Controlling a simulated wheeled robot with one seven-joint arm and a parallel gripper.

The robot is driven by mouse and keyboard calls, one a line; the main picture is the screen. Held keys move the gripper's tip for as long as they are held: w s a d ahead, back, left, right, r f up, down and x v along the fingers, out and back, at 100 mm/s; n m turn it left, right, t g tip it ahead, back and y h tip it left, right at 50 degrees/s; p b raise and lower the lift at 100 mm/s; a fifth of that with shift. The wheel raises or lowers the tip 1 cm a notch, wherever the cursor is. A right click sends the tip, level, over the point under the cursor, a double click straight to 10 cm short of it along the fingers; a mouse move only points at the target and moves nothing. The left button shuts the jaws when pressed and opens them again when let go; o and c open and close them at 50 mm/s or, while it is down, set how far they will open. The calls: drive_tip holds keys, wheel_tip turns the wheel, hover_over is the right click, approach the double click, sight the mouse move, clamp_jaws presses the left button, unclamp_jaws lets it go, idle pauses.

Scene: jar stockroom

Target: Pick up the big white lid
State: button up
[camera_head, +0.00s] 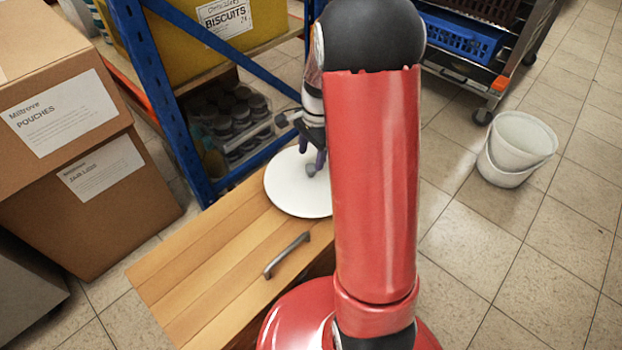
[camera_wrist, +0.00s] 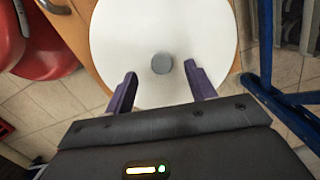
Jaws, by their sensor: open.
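The big white lid (camera_head: 291,186) is a flat round disc with a grey knob (camera_head: 311,169) at its middle. It lies on a wooden cabinet top (camera_head: 205,264), near its far end. My gripper (camera_head: 313,160) is over the lid by the knob. In the wrist view, the lid (camera_wrist: 125,45) fills the upper middle, and the knob (camera_wrist: 161,63) stands just ahead of the gap between the two purple fingers of my gripper (camera_wrist: 160,85). The fingers are apart and hold nothing. My arm hides the lid's right part in the head view.
A blue-framed shelf (camera_head: 181,110) with a yellow biscuits bin (camera_head: 190,45) and dark-lidded jars (camera_head: 236,110) stands close behind the cabinet. Cardboard boxes (camera_head: 75,150) are stacked at left. White buckets (camera_head: 517,150) stand on the floor at right, near a wheeled rack with a blue crate (camera_head: 462,37).

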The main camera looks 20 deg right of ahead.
sight(311, 167)
wheel_tip(311, 167, down, 6)
drive_tip(key=shift+r+b, duration=0.1)
drive_tip(key=shift+b, duration=0.45)
drive_tip(key=c, duration=1.1)
